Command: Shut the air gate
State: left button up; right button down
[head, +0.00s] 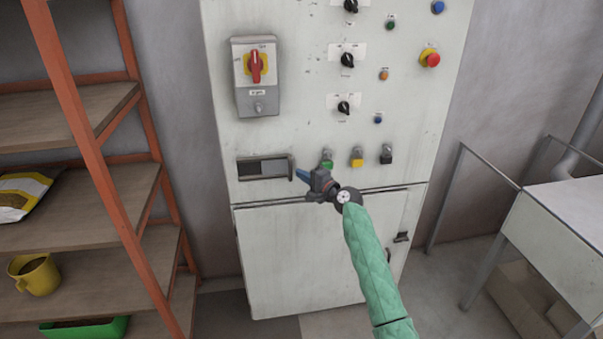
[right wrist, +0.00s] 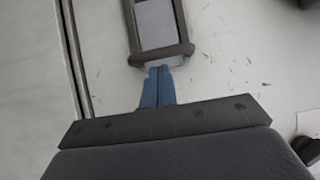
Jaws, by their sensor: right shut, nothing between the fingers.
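The air gate (head: 264,168) is a small dark-framed slide set in the pale cabinet front, just above the seam over the lower door. In the right wrist view the end of its dark frame (right wrist: 162,53) lies just beyond my fingertips, with a pale grey plate inside. My left gripper is out of view.
An orange-framed shelf (head: 75,115) stands left and a pale table (head: 560,205) right.

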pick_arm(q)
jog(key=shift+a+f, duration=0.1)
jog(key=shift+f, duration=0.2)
pick_arm(e)
jog(key=shift+a, duration=0.2)
jog(key=shift+a, duration=0.1)
